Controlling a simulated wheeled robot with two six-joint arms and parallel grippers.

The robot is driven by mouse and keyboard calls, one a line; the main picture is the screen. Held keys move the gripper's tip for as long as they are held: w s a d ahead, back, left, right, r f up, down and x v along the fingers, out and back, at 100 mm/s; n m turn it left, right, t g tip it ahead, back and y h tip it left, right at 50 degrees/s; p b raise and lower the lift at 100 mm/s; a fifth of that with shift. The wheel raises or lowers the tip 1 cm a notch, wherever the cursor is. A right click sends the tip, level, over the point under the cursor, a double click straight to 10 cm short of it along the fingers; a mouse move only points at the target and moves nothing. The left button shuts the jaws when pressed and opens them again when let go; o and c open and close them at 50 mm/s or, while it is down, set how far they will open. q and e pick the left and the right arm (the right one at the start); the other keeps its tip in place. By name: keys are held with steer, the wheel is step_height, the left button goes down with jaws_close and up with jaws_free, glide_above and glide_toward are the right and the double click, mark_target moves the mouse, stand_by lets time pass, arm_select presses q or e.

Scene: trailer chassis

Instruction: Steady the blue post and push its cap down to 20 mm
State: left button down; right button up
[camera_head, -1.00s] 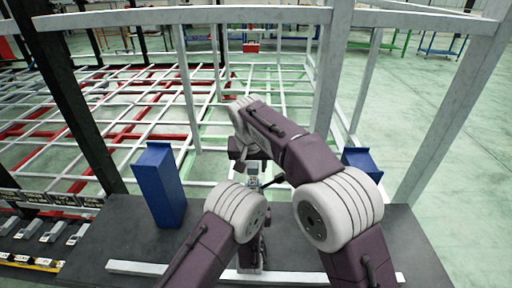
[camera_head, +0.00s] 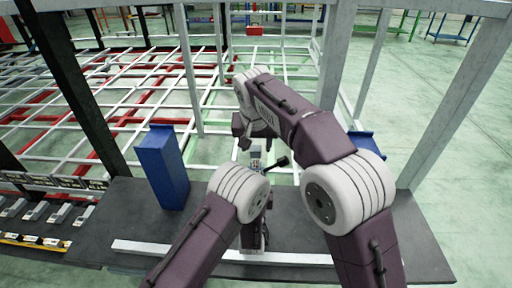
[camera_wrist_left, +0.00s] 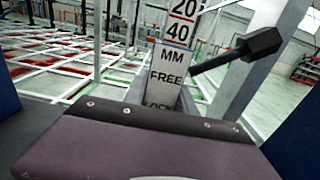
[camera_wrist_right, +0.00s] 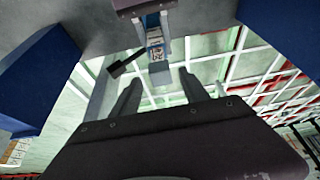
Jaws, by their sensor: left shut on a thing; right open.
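The post (camera_head: 256,158) stands in the middle between my arms. It looks mostly grey, with a small blue patch in the right wrist view (camera_wrist_right: 152,21). In the left wrist view, its scale plate (camera_wrist_left: 177,45) reads 20, 40, MM, FREE and LOCK, the last partly covered. A dark lever (camera_wrist_left: 252,45) with a hexagonal end sticks out to one side. I cannot make out the cap or its reading. My left gripper (camera_wrist_right: 150,17) is shut on the post low down; its fingers are mostly hidden. My right gripper (camera_wrist_right: 162,82) is open and empty, above the post.
A tall blue block (camera_head: 163,170) stands left on the dark table (camera_head: 95,230), and another blue block (camera_head: 370,145) stands right, partly behind my right arm. A pale bar (camera_head: 150,247) lies along the front. Grey frame uprights (camera_head: 345,60) rise behind.

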steer(key=shift+x, duration=1.05)
jaws_close()
steer(key=shift+d, duration=0.1)
stand_by(0.5)
